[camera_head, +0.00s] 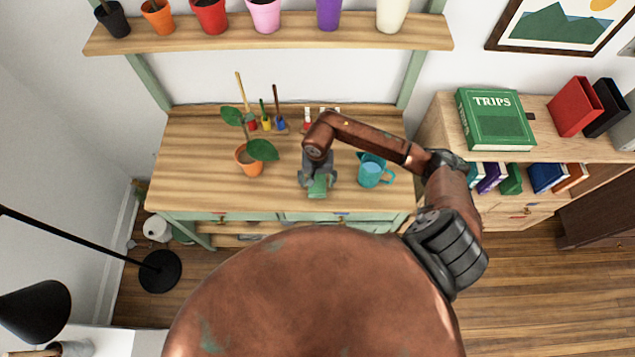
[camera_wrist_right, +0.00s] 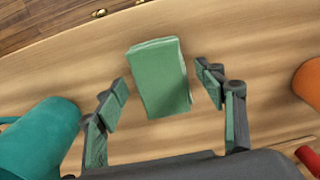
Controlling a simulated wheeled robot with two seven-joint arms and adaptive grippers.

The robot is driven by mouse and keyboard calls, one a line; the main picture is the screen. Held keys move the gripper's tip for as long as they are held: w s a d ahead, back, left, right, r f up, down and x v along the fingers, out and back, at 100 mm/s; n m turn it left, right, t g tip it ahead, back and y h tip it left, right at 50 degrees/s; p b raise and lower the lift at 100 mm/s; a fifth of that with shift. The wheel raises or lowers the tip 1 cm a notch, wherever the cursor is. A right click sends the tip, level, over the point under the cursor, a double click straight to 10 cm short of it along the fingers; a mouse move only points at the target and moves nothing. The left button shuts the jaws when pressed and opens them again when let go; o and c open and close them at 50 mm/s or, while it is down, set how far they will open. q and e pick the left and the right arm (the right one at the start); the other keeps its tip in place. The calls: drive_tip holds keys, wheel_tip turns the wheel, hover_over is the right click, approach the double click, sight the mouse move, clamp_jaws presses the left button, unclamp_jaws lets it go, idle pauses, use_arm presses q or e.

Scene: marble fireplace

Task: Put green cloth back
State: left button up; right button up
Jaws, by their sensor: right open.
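The green cloth (camera_wrist_right: 160,80) is a folded block lying on the wooden table near its front edge. It also shows in the head view (camera_head: 318,187), partly hidden by my right gripper. My right gripper (camera_head: 318,180) is over the cloth and open. In the right wrist view its two fingers (camera_wrist_right: 166,90) stand on either side of the cloth, with visible gaps on both sides. My left gripper is not in view.
On the table (camera_head: 200,190) a teal watering can (camera_head: 372,170) stands right of the gripper and an orange potted plant (camera_head: 249,160) left. Small coloured tools (camera_head: 265,123) stand behind. A shelf with pots (camera_head: 270,33) hangs above the back.

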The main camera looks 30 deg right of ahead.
sight(317, 183)
wheel_tip(317, 183, up, 11)
drive_tip(key=shift+f+b, duration=0.15)
drive_tip(key=shift+b, duration=0.25)
drive_tip(key=shift+s, duration=0.1)
